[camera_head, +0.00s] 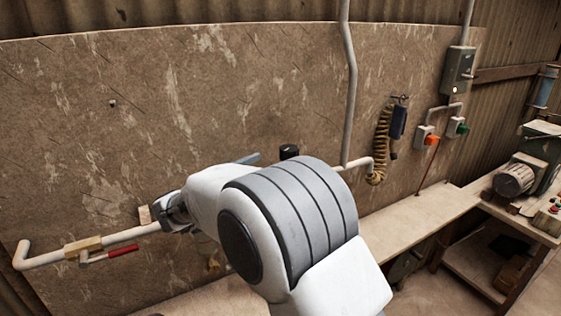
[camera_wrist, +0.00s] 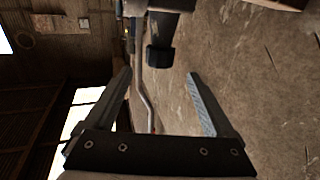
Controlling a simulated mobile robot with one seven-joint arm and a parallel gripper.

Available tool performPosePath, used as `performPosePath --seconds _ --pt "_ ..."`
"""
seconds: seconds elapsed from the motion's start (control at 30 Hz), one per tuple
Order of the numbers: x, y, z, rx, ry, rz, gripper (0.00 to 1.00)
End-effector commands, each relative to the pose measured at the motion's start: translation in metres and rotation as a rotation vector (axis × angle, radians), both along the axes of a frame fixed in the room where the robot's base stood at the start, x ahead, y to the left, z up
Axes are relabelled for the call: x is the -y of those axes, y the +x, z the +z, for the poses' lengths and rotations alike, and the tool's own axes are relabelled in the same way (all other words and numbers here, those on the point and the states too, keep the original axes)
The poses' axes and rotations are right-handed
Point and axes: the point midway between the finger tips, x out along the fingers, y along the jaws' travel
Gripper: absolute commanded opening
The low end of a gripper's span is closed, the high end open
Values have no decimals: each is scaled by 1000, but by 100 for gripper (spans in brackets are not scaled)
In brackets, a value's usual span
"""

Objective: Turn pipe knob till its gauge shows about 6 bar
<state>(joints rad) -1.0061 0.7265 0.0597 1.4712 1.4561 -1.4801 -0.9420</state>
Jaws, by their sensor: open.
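The dark knob (camera_head: 289,152) shows just above my arm in the head view, standing up in front of the brown wall panel. In the wrist view the dark ribbed knob (camera_wrist: 160,57) hangs from a dark body at the top edge, ahead of the jaws. In the head view my arm hides most of the gripper. The gauge is not visible in either view, so I cannot read it.
A grey pipe (camera_head: 347,80) runs down the wall. A red-handled valve (camera_head: 123,250) sits on the pipe at lower left. A coiled hose (camera_head: 381,140), switch boxes and a workbench (camera_head: 420,228) stand to the right. My arm covers the middle.

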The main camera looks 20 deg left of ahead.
Motion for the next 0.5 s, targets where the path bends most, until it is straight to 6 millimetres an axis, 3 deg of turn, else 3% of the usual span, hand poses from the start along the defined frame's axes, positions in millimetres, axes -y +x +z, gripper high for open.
performPosePath --seconds 0.2,0.5 --pt "-19 -46 -2 -1 1 2 89" --pt "-30 -75 0 0 0 0 89"
